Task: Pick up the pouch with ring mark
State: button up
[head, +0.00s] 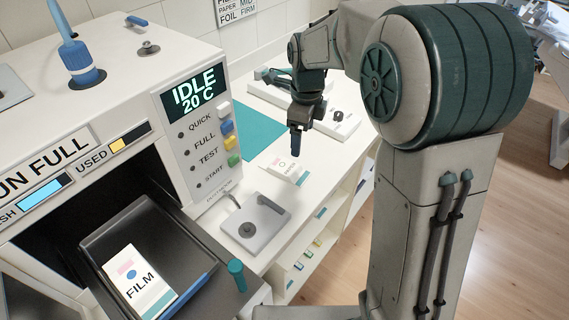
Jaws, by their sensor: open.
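My gripper (297,150) points down over the white counter, seen edge-on with its fingers overlapping. It is open. A white pouch (286,170) lies on the counter just below the fingertips; a small pinkish mark and faint print show on it, but I cannot tell whether the mark is a ring. I see no clear contact between fingers and pouch. Another white pouch, printed FILM (140,284), lies in the pulled-out dark tray (125,222); it has a pink patch, a solid blue oval and a teal band.
The machine's panel (200,130) reads IDLE 20 C, with several coloured buttons. A grey plate with a lever (256,222) stands on the counter in front of the pouch. A teal mat (255,137) lies to the left. A white item with a dark round part (338,115) lies behind.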

jog(key=w+a+f+m, duration=0.2)
jog(key=p, duration=0.1)
send_over(293, 170)
jog(key=shift+m, duration=0.3)
jog(key=f, duration=0.7)
jog(key=shift+s+f, duration=0.2)
jog(key=shift+f, duration=0.2)
jog(key=shift+w+f+p, duration=0.15)
jog(key=shift+f+p, duration=0.35)
jog(key=shift+f, duration=0.85)
jog(key=shift+w+f+p, duration=0.1)
jog(key=shift+f+p, duration=0.35)
jog(key=shift+f, duration=0.9)
jog(key=c, duration=1.1)
